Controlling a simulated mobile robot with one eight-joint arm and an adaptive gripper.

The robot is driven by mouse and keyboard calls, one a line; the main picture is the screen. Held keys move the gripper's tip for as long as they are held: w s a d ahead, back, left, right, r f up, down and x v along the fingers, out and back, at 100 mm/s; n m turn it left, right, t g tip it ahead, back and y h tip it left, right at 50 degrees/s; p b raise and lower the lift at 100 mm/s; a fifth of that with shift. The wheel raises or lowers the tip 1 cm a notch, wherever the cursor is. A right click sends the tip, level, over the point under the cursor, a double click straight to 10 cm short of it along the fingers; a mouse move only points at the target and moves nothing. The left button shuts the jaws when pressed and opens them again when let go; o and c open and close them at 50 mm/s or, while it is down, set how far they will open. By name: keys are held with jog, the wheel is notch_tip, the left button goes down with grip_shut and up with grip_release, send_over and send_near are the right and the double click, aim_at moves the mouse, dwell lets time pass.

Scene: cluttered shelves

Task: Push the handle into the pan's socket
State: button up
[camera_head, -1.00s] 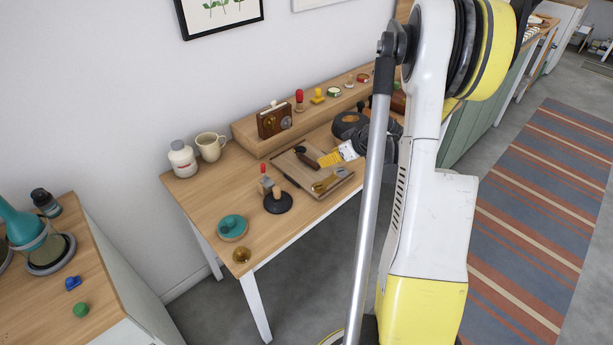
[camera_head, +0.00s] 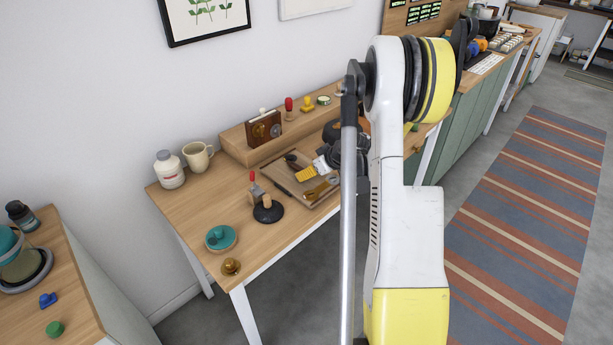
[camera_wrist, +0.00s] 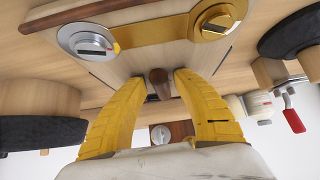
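My gripper (camera_wrist: 160,82) has two yellow fingers, spread with a gap between their tips. A brown, round-ended handle (camera_wrist: 159,80) shows in that gap, with space visible on both sides; I cannot tell its depth relative to the tips. In the head view my gripper (camera_head: 308,172) is low over a wooden board (camera_head: 284,181), and the dark handle (camera_head: 292,160) lies just to its left. A dark round object (camera_head: 332,130), perhaps the pan, stands behind, partly covered by my arm. Its socket cannot be made out.
A black disc with a wooden knob (camera_head: 268,212) and a red-handled clamp (camera_head: 254,184) stand left of the board.

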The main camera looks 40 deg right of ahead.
aim_at(314, 181)
grip_shut()
dwell(0.3)
jog(key=shift+s, duration=0.1)
jog(key=shift+s+d, duration=0.15)
jog(key=shift+s, duration=1.05)
jog(key=shift+s+d, duration=0.1)
jog(key=shift+s, duration=1.1)
jog(key=c, duration=0.6)
grip_release()
grip_shut()
